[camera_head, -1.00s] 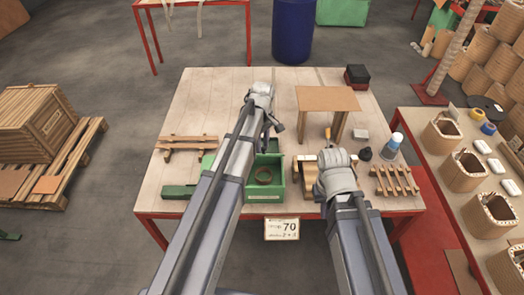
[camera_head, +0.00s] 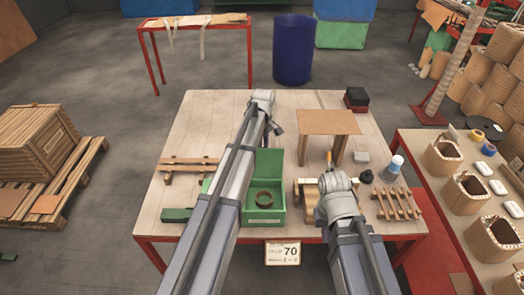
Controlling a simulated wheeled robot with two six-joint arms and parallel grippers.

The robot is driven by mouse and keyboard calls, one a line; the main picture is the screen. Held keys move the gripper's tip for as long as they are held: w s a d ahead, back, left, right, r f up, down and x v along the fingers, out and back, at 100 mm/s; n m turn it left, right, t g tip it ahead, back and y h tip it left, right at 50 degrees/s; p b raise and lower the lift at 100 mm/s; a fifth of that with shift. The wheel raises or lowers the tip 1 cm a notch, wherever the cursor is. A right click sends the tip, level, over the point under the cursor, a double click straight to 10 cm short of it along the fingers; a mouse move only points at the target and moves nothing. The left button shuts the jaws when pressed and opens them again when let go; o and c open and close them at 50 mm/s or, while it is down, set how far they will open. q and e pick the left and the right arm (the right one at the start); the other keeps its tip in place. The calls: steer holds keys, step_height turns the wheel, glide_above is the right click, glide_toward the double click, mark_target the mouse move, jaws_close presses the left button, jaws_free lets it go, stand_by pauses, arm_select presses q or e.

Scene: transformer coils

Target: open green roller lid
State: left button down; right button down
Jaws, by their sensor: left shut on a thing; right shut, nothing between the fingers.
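The open green box (camera_head: 262,218) stands near the front edge of the table with a brown ring (camera_head: 264,199) inside. Its green lid (camera_head: 271,165) stands raised at the back of the box. My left arm reaches over the box and hides its left part. My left gripper (camera_head: 274,128) is just above the lid's top edge and is shut on the lid, though the contact is hard to see. My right gripper (camera_head: 335,185) is low over the table right of the box, shut and empty, its fingertips mostly hidden by its wrist.
A brown stand (camera_head: 329,122) is behind my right gripper. A wooden rack (camera_head: 397,204), a bottle (camera_head: 394,167) and a black box (camera_head: 356,98) are to the right. A wooden piece (camera_head: 188,163) lies left. The table's back left (camera_head: 205,120) is clear.

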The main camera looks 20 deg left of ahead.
arm_select(q)
steer(key=shift+w+d, duration=0.3)
steer(key=shift+d, duration=0.1)
steer(key=c, duration=1.1)
jaws_free()
steer(key=o, duration=0.3)
steer(key=shift+d, duration=0.15)
steer(key=shift+o, duration=1.1)
steer(key=shift+a, duration=0.2)
steer(key=shift+s+r+p, duration=0.1)
steer(key=shift+r+p, duration=0.35)
step_height(320, 180, up, 7)
steer(key=p, duration=0.7)
